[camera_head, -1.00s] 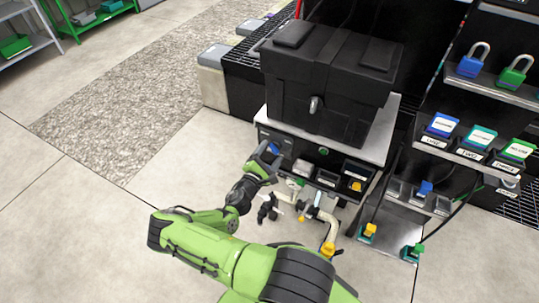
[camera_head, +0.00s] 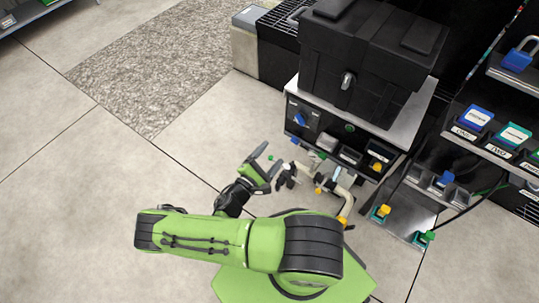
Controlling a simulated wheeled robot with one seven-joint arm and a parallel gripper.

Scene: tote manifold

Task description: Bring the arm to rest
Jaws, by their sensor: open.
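My green arm (camera_head: 205,232) reaches out from my base and bends up at the black wrist. My gripper (camera_head: 270,160) is open, with nothing seen between its fingers. It is in front of the black tote stand, apart from the blue knob (camera_head: 300,118) on the panel in the picture. The pale pipe manifold (camera_head: 340,190), with a yellow-handled valve (camera_head: 344,221), is to the right of the gripper. The black tote (camera_head: 365,60) sits closed on the stand, with a metal latch on its front.
The stand's grey top (camera_head: 410,115) has small bins below its edge. A rack at right holds a blue padlock (camera_head: 519,55), labelled tags (camera_head: 474,118) and lower yellow and green valves (camera_head: 383,211). Open floor (camera_head: 70,180) lies to the left.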

